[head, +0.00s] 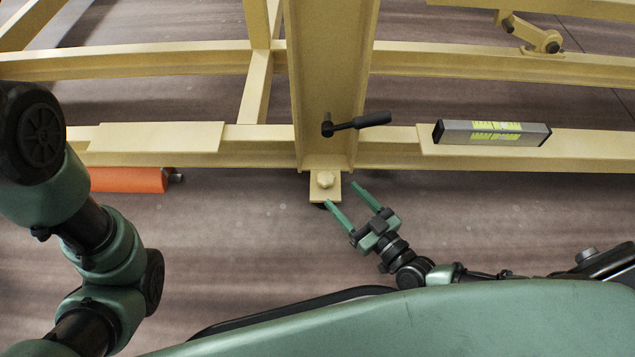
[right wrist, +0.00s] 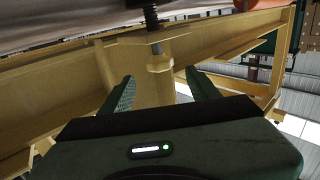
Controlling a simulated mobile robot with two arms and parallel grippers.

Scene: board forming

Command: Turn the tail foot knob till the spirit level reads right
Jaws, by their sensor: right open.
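The spirit level (head: 510,140), a grey bar with black ends and yellow-green vials, lies on the right part of the yellow beam. Its bubble is too small to read. In the right wrist view, a yellow foot part (right wrist: 160,65) and a dark threaded rod (right wrist: 151,16) show beyond and between the open fingers (right wrist: 159,76). My left gripper is out of view.
The yellow frame's wide column (head: 330,75) rises above the foot. A black handle (head: 360,121) sticks out rightward from it. An orange cylinder (head: 128,180) lies below the beam at left. The brown floor (head: 240,240) around the right gripper is clear.

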